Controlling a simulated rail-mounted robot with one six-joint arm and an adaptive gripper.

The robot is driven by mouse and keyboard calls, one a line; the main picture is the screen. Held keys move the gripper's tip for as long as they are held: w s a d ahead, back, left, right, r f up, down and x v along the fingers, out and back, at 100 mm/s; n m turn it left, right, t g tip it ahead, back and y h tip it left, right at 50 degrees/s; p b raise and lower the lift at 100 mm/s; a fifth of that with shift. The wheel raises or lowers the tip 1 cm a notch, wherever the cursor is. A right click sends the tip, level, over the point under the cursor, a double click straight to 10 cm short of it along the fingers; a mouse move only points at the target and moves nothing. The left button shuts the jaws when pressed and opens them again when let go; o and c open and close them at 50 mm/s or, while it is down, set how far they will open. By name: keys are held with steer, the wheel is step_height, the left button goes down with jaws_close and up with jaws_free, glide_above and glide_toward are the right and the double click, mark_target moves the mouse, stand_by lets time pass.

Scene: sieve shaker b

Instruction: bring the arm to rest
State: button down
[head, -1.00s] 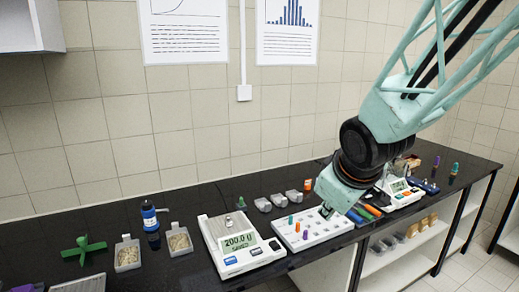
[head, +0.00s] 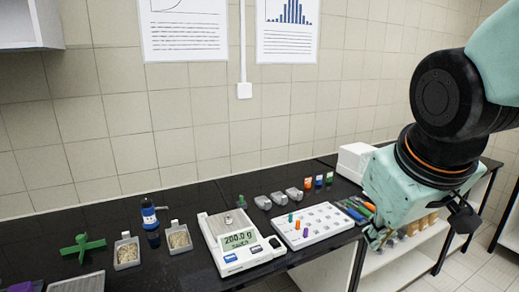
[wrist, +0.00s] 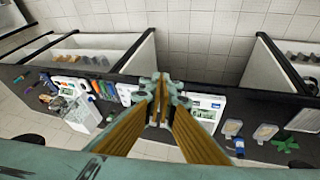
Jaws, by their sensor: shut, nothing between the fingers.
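My gripper (head: 378,240) is in the right part of the head view, in front of the bench's front edge and apart from it. In the wrist view its two fingers (wrist: 162,85) meet at their tips with nothing between them. My arm is large and close to the camera at the right, folded downward, and hides part of the bench's right end.
The black bench (head: 190,205) carries a balance (head: 238,243) reading 200.0 g, a white rack (head: 313,225) with small coloured pegs, metal scoops (head: 277,198), a green cross-shaped piece (head: 82,247) and sample trays (head: 127,253). Open shelves (head: 400,252) lie below the right end.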

steer(key=s+a+m+g, duration=0.1)
steer(key=s+m, duration=0.2)
steer(key=s, duration=1.4)
steer(key=shift+a+r+g+y+b, duration=0.3)
steer(key=shift+r+y+b, duration=0.05)
steer(key=shift+y+b, duration=0.1)
